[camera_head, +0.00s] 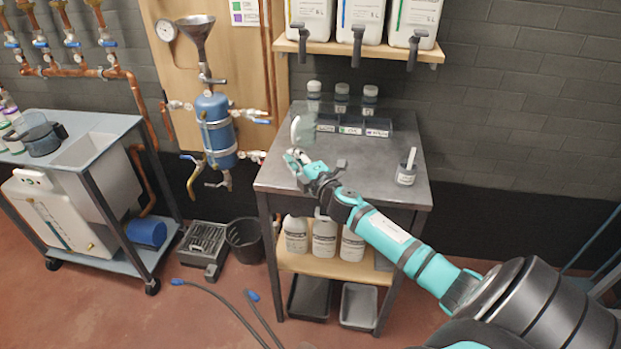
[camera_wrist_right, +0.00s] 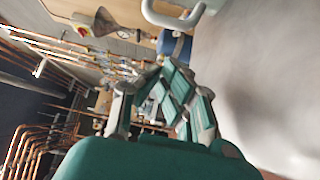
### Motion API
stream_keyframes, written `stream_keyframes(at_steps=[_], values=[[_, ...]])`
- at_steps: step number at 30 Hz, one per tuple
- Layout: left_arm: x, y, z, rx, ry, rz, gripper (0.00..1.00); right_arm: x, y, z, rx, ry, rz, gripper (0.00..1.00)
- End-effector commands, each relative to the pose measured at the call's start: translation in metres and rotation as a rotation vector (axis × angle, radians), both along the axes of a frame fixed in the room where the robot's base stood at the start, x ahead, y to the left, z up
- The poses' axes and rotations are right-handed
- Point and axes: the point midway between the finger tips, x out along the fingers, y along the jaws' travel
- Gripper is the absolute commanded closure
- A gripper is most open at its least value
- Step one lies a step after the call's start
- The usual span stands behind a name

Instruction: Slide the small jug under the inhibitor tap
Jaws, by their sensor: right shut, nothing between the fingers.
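The small jug (camera_head: 305,131), pale and see-through with a white handle, stands on the grey metal bench (camera_head: 372,150) near its left edge. A light curved handle, likely the jug's, shows at the top of the right wrist view (camera_wrist_right: 178,18). My right gripper (camera_head: 296,157) is just in front of the jug, low over the bench. Its fingers (camera_wrist_right: 180,100) are shut and empty; whether they touch the jug cannot be told. Three white containers with dark taps (camera_head: 358,42) stand on the shelf above; their labels are too small to tell which is inhibitor. My left gripper is out of view.
Several small bottles (camera_head: 341,97) and labelled dark bins (camera_head: 349,126) line the bench's back. The bench's middle is clear.

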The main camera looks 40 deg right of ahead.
Motion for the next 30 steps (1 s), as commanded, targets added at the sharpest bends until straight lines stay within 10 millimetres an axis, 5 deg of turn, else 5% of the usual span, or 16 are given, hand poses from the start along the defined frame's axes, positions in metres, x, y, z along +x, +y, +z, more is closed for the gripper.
stream_keyframes(at_steps=[15, 26, 30], values=[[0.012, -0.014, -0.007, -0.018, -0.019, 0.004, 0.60, -0.074, 0.008, -0.002, 0.000, 0.003, 0.000, 1.00], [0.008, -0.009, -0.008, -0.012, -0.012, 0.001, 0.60, -0.085, 0.009, -0.001, 0.004, 0.003, -0.002, 1.00], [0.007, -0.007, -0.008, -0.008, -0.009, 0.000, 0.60, -0.097, 0.018, -0.017, 0.116, 0.034, -0.057, 1.00]])
